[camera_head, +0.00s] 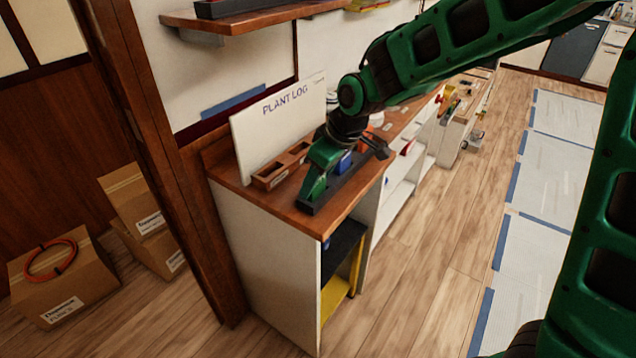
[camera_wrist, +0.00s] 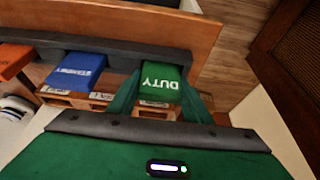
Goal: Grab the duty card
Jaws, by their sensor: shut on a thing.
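The green duty card (camera_wrist: 160,80), lettered DUTY, shows upside down in the wrist view. It stands in a dark slotted holder (camera_wrist: 112,54) at the end next to the blue standby card (camera_wrist: 75,72). My gripper (camera_wrist: 158,99) is shut on the duty card, with a green finger on each side of it. In the head view my gripper (camera_head: 318,178) reaches down to the near end of the holder (camera_head: 312,205) on the wooden counter. There I cannot tell the green card from my green fingers.
An orange card (camera_wrist: 13,60) stands beyond the blue one. A wooden tray (camera_head: 272,178) and an upright PLANT LOG board (camera_head: 278,122) are behind the holder. A wall shelf (camera_head: 250,20) hangs above. Cardboard boxes (camera_head: 60,280) lie left.

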